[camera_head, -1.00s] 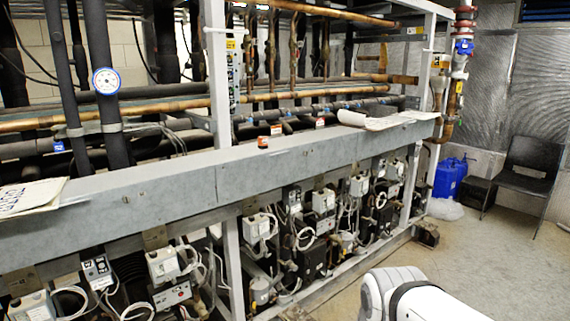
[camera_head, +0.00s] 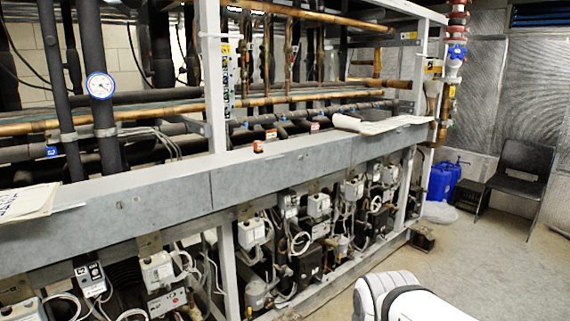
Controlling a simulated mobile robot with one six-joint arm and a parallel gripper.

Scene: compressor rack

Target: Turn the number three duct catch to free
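A long grey metal duct (camera_head: 165,198) runs across the front of the compressor rack, from the left edge to the far right end. I cannot make out a number three or the position of any catch. My gripper is not in view; only a white part of my arm shows at the lower right, apart from the duct.
Papers lie on the duct at the left (camera_head: 28,203) and right (camera_head: 375,124). Compressors, white boxes and cables fill the rack below; pipes and a gauge (camera_head: 101,86) are above. A black chair (camera_head: 522,175) and blue containers (camera_head: 441,181) stand at the right. The floor (camera_head: 490,255) in front is clear.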

